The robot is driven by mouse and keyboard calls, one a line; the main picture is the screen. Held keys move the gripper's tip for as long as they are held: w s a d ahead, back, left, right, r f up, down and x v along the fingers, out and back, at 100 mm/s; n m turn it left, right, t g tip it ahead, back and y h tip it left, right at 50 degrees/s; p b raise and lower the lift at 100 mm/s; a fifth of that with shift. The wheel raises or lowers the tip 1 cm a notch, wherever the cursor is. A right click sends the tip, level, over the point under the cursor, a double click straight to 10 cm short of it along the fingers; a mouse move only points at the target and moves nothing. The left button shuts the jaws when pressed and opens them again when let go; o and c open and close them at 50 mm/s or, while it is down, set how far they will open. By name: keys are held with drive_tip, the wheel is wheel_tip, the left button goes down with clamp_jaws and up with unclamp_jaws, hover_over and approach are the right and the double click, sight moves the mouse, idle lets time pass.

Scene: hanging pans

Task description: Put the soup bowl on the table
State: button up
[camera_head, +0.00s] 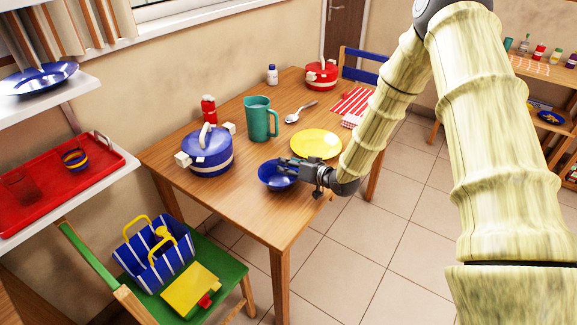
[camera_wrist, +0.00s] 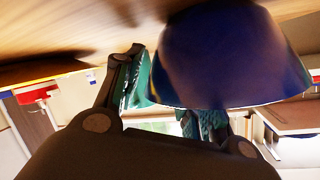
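The soup bowl (camera_head: 275,178) is dark blue and is at the front right part of the wooden table (camera_head: 262,218), left of the yellow plate. My gripper (camera_head: 288,172) is at the bowl's right side in the head view. In the wrist view the blue bowl (camera_wrist: 225,55) fills the upper middle, close to the tabletop (camera_wrist: 90,25). My gripper (camera_wrist: 168,90) has its fingers apart there, one beside the bowl's edge and the other partly hidden behind the bowl. Whether a finger touches the bowl is hard to tell.
A yellow plate (camera_head: 316,144) is just behind the gripper. A blue pot (camera_head: 208,155), teal pitcher (camera_head: 259,121), spoon (camera_head: 300,112) and red pot (camera_head: 321,75) stand farther back. A green chair (camera_head: 225,262) with a striped basket (camera_head: 150,262) is at the front left. The table's front left is clear.

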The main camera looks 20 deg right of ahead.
drive_tip(key=b+v, duration=0.1)
drive_tip(key=v, duration=1)
drive_tip(key=shift+r, duration=0.15)
drive_tip(key=shift+d, duration=0.1)
idle(1.9)
